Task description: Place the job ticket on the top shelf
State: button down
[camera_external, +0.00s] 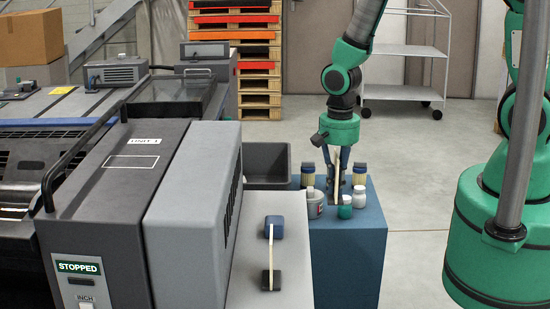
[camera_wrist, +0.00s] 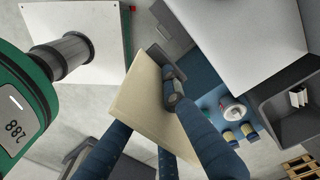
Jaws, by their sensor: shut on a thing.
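A thin cream card, which looks like the job ticket (camera_external: 337,168), is held edge-on in my gripper (camera_external: 338,172) over the blue cabinet (camera_external: 350,240). In the wrist view the ticket (camera_wrist: 145,98) is a tilted cream sheet, with my gripper's blue fingers (camera_wrist: 168,115) closed on it and covering part of it.
A red-and-white pot (camera_external: 315,205), a green jar (camera_external: 345,208), a white jar (camera_external: 359,198) and brushes (camera_external: 307,172) crowd the cabinet top. A grey bin (camera_external: 266,163) stands left. The grey machine (camera_external: 130,190) fills the left. Open floor (camera_external: 420,150) lies before the trolley.

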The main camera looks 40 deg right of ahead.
jog(key=shift+f, duration=1.4)
jog(key=shift+w, duration=0.15)
jog(key=b, duration=0.2)
send_over(283, 212)
jog(key=shift+a+f, duration=0.1)
jog(key=shift+f, duration=0.65)
jog(key=shift+f, duration=1.75)
jog(key=shift+f, duration=0.1)
jog(key=c, duration=1.8)
grip_release()
jog(key=shift+c, duration=0.2)
